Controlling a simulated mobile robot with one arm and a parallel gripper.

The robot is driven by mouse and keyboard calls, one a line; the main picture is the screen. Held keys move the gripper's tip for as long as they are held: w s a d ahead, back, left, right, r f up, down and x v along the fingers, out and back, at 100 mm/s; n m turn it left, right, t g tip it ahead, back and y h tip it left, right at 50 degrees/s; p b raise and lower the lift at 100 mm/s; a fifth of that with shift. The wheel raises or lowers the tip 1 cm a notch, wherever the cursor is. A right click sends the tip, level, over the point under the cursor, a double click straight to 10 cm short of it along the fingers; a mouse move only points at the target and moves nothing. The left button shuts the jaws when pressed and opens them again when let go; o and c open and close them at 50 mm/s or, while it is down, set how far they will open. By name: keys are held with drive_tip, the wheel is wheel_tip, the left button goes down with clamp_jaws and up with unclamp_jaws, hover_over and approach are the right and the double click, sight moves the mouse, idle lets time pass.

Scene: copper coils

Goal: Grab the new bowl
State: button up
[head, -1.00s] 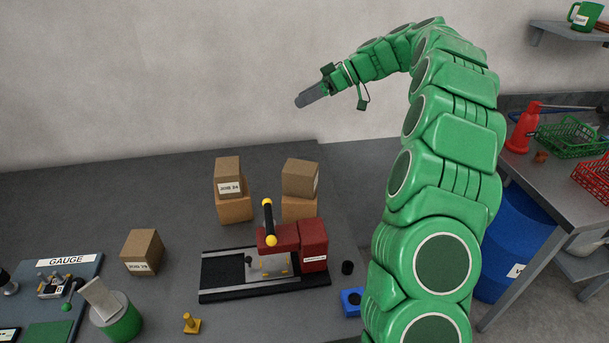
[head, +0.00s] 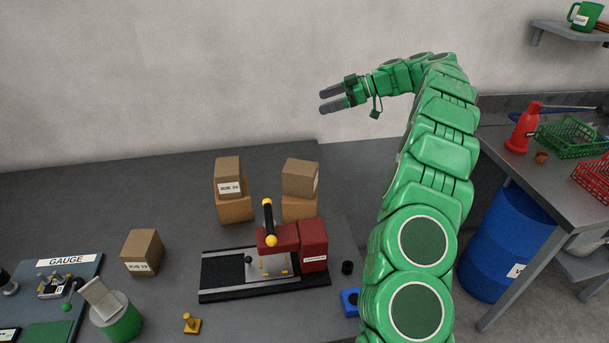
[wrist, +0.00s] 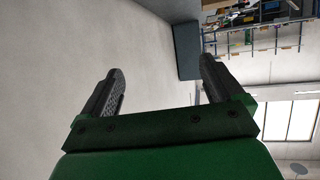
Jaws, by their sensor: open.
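My gripper (head: 322,99) is open and empty, raised high in front of the wall above the dark bench. Its two grey fingers point left in the head view. In the wrist view its fingers (wrist: 160,78) stand wide apart with only wall and distant shelving beyond them. I cannot make out a bowl in either view.
A red press (head: 312,245) stands on the bench (head: 80,205). Stacked boxes (head: 234,206) stand behind it, and a single box (head: 142,252) stands left. A gauge board (head: 75,275) lies at far left. At right are a blue barrel (head: 508,240) and baskets (head: 572,137).

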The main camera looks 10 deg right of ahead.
wheel_tip(320, 180, down, 22)
drive_tip(key=shift+r, duration=0.25)
drive_tip(key=shift+x, duration=3.95)
drive_tip(key=shift+w+f, duration=0.1)
drive_tip(key=shift+f, duration=0.05)
drive_tip(key=c, duration=1.1)
